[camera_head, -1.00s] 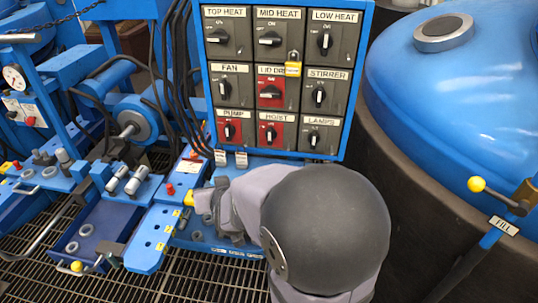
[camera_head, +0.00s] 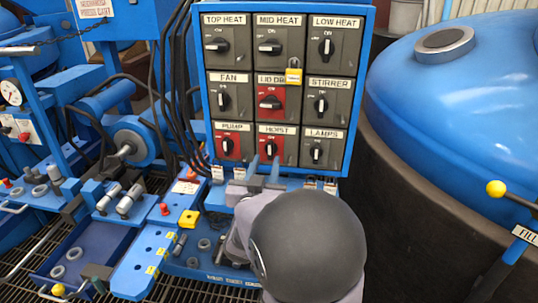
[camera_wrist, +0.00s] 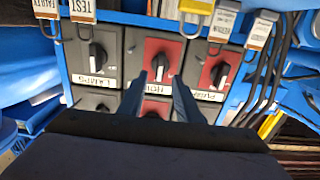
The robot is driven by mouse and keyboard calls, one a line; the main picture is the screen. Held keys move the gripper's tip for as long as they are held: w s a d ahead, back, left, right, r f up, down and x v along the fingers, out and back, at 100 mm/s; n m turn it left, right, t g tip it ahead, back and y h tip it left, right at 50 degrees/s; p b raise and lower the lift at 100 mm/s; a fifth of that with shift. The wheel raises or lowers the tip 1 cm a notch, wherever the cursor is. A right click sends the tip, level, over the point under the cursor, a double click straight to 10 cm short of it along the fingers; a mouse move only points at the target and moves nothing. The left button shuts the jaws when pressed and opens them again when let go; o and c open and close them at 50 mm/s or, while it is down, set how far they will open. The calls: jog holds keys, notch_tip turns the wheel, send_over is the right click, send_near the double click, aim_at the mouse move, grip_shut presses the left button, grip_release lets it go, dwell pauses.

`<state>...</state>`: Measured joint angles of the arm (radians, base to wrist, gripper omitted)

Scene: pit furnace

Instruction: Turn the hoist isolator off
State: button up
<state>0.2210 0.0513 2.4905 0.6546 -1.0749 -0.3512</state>
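The hoist isolator (camera_head: 284,150) is a red-plated rotary switch with a black and white knob, in the middle of the bottom row of the switch panel. In the wrist view, which shows the panel upside down, the hoist isolator (camera_wrist: 151,48) is at the centre, its knob pointing roughly along the vertical. My gripper (camera_head: 265,160) is open and empty just in front of the lower part of this switch. In the wrist view its blue fingertips (camera_wrist: 159,82) lie one on each side of the knob. I cannot tell whether they touch it.
The pump isolator (camera_head: 226,148) and the lamps switch (camera_head: 316,154) flank the hoist switch. A yellow padlock (camera_head: 293,76) hangs by the lid drive isolator above. Tags hang below the panel. A blue bench with loose parts is at lower left, a large blue dome (camera_head: 470,100) at right.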

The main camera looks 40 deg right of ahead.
aim_at(270, 151)
jog(key=shift+x, duration=2.75)
grip_shut()
